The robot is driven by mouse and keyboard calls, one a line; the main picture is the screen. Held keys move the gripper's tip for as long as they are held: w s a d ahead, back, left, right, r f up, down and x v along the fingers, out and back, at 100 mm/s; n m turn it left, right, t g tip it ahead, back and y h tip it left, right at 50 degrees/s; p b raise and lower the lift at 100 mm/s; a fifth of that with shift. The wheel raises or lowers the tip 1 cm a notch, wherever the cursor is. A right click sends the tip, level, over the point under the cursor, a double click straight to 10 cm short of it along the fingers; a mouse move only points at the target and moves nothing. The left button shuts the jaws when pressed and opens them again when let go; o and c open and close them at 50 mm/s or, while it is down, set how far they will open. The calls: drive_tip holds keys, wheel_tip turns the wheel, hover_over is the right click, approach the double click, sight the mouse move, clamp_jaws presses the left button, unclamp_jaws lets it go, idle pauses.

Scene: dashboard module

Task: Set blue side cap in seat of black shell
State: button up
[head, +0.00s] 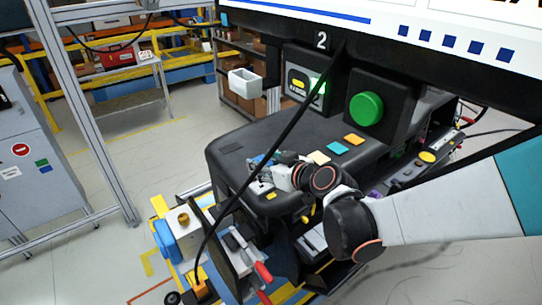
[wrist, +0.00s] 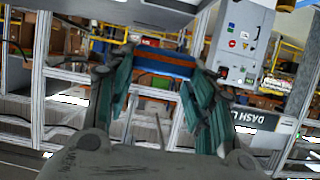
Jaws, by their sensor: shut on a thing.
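The black shell (head: 232,150) is the big dark dashboard body in the middle of the head view. My gripper (head: 262,163) is over its left part, with the arm reaching in from the right. In the wrist view, my gripper's two teal fingers are closed on the blue side cap (wrist: 165,70). It shows as a blue band with an orange-brown face between the fingertips. The cap is hard to make out in the head view. I cannot tell the seat in the shell.
A green button (head: 366,108) and a lit switch box stand behind the shell. Floor at left is clear.

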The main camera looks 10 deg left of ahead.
sight(267, 192)
drive_tip(key=shift+d, duration=0.1)
drive_tip(key=shift+f+b, duration=0.15)
drive_tip(key=shift+b, duration=0.25)
wheel_tip(267, 192, down, 6)
drive_tip(key=b, duration=0.5)
drive_tip(key=shift+r, duration=0.25)
drive_tip(key=shift+s, duration=0.15)
drive_tip(key=shift+f, duration=0.1)
drive_tip(key=o, duration=1.1)
drive_tip(key=shift+f, duration=0.1)
drive_tip(key=shift+s+d, duration=0.1)
drive_tip(key=shift+d, duration=0.05)
drive_tip(key=v, duration=0.7)
drive_tip(key=shift+s+d+r, duration=0.15)
drive_tip(key=shift+r, duration=0.2)
